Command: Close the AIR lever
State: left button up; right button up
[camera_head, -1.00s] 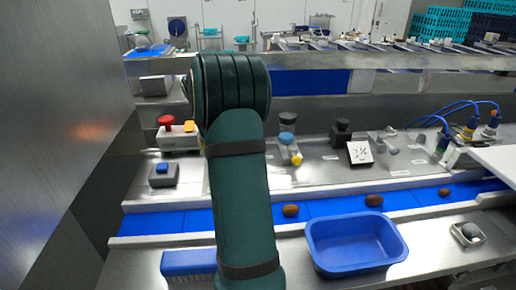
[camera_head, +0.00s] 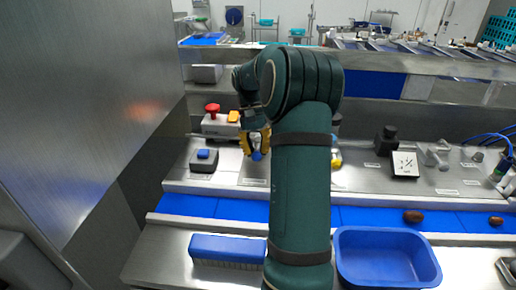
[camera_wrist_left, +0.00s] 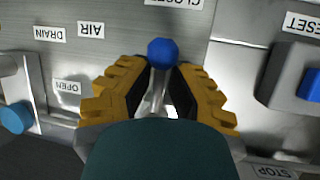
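The AIR lever has a round blue knob, which shows in the left wrist view (camera_wrist_left: 163,52) and the head view (camera_head: 257,155). My left gripper has yellow-and-black fingers, one on each side of this knob, and looks closed on it at the fingertips (camera_wrist_left: 162,66). In the head view the gripper (camera_head: 256,142) hangs over the panel, left of my green forearm. Part of the pale lever shaft shows between the fingers. The AIR label (camera_wrist_left: 91,30), the OPEN label (camera_wrist_left: 67,87) and part of the CLOSED label (camera_wrist_left: 175,3) are visible. My right gripper is out of view.
A lever with a light-blue knob (camera_wrist_left: 16,117) stands near the DRAIN label (camera_wrist_left: 48,34). The blue RESET button (camera_head: 203,154) and red button (camera_head: 212,108) lie left of my gripper. A blue brush (camera_head: 228,250), blue tub (camera_head: 388,270) and belt (camera_head: 370,217) are in front.

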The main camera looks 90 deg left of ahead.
pick_arm(q)
jog(key=o, duration=0.5)
jog(key=shift+d+f, duration=0.15)
jog(key=shift+d, duration=0.05)
jog(key=shift+o, duration=0.2)
jog(key=shift+s+a+r, duration=0.1)
jog(key=shift+a+r, duration=0.1)
jog(key=shift+r, duration=0.15)
jog(key=v, duration=1.1)
jog(key=shift+r, duration=0.25)
